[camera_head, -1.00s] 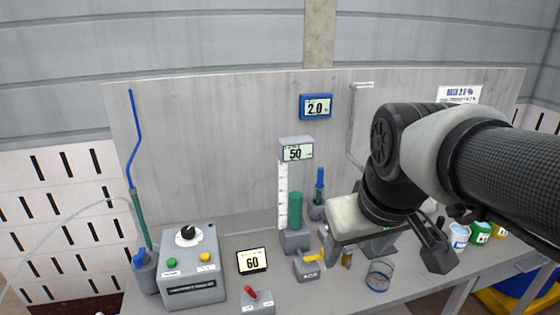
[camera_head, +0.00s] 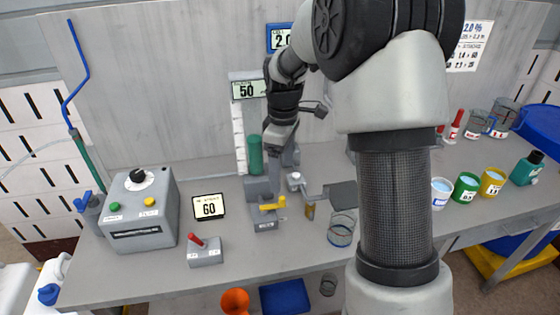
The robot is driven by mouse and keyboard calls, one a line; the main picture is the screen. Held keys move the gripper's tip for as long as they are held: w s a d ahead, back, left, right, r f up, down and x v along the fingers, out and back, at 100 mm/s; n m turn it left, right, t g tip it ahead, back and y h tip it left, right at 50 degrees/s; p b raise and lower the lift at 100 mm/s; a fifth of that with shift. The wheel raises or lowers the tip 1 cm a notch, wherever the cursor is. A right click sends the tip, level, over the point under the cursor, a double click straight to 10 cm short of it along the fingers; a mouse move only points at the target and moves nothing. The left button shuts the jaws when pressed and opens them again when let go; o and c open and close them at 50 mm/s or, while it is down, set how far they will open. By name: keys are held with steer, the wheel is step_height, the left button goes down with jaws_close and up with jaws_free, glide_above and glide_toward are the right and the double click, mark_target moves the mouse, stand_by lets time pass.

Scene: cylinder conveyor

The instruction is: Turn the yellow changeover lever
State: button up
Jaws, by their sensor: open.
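The yellow changeover lever (camera_head: 274,204) is a short handle on a small grey base (camera_head: 265,220) on the bench, left of the picture's middle. Its handle points to the right. My gripper (camera_head: 278,172) hangs from my wrist just behind and above the lever, in front of the green cylinder. It appears apart from the lever and holds nothing I can see. The gap between its fingers is hard to make out, but it is open.
A red-lever box (camera_head: 205,250), a 60 display (camera_head: 208,207) and a grey control box (camera_head: 142,210) stand left. A clear beaker (camera_head: 341,230) is right. Paint cups (camera_head: 466,187) stand farther right.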

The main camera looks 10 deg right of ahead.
mark_target(282, 198)
steer(key=shift+a+f+b, duration=0.1)
steer(key=shift+f+b, duration=0.5)
steer(key=shift+f, duration=0.2)
step_height(282, 198, down, 9)
steer(key=b, duration=0.6)
steer(key=shift+f, duration=0.2)
steer(key=shift+r, duration=0.1)
steer(key=c, duration=1.9)
steer(key=o, duration=0.3)
